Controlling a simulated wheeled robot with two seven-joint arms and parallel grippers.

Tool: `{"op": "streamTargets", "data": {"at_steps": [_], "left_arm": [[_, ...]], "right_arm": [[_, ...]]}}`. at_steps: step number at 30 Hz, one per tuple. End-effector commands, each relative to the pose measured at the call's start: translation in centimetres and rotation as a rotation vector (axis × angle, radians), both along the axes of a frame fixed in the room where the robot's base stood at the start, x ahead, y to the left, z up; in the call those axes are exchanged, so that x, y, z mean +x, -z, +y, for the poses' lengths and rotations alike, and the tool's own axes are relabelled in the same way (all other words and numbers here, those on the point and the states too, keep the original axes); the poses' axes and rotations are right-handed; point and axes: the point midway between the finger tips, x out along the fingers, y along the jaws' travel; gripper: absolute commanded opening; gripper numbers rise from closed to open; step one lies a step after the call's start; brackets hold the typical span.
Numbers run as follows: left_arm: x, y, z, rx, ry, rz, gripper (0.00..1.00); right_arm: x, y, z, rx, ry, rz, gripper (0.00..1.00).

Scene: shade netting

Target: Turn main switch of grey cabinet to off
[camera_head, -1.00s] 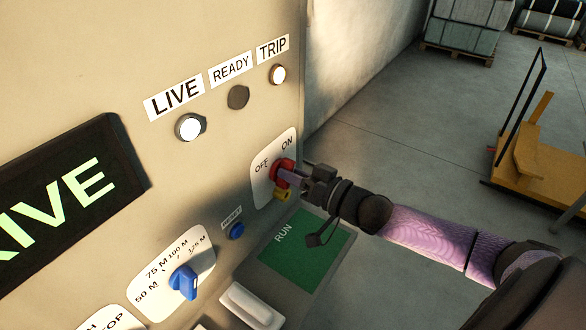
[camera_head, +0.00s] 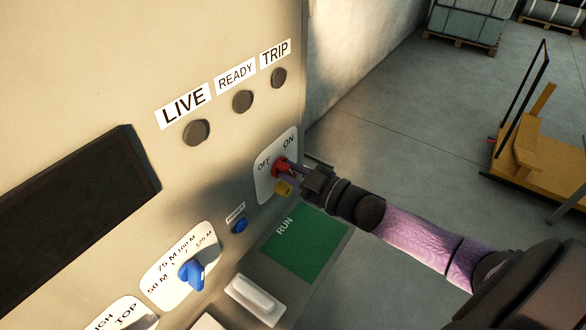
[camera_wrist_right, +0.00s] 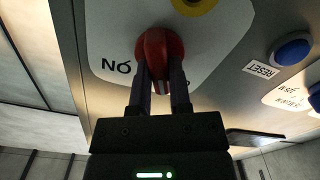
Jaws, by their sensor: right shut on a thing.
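The grey cabinet (camera_head: 225,40) fills the left of the head view. Its main switch is a red knob (camera_head: 281,167) on a white plate (camera_head: 265,183) marked OFF and ON. My right gripper (camera_head: 297,173) is shut on the red knob; the wrist view shows both fingers (camera_wrist_right: 160,88) around the red knob (camera_wrist_right: 158,55). The fingers partly hide which mark the knob points to. The LIVE (camera_head: 197,132), READY (camera_head: 243,101) and TRIP (camera_head: 279,77) lamps are dark, and the display (camera_head: 75,200) is blank. My left gripper is not in view.
A yellow piece (camera_head: 283,188) sits just below the red knob. Nearby are a blue reset button (camera_head: 239,226), a blue rotary knob (camera_head: 191,274) and a green RUN panel (camera_head: 302,243). A yellow cart (camera_head: 535,160) stands on open floor at right.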

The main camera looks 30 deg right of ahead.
Motion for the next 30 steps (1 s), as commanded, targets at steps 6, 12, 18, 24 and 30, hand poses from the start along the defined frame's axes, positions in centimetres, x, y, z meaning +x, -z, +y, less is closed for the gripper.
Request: {"op": "streamTargets", "data": {"at_steps": [6, 12, 18, 24, 30], "left_arm": [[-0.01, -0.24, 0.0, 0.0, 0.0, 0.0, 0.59], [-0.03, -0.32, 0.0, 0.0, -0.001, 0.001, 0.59], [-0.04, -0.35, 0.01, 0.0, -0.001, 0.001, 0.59], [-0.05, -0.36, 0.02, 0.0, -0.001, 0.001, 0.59], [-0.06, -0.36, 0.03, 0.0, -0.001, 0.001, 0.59]], "right_arm": [[-0.05, 0.07, 0.07, -0.139, 0.0, -0.057, 0.0], [-0.06, 0.12, 0.09, -0.231, 0.0, -0.095, 0.0], [-0.07, 0.15, 0.1, -0.283, 0.0, -0.116, 0.0], [-0.08, 0.18, 0.11, -0.302, 0.0, -0.123, 0.0], [-0.08, 0.19, 0.11, -0.304, 0.0, -0.123, 0.0]]}}
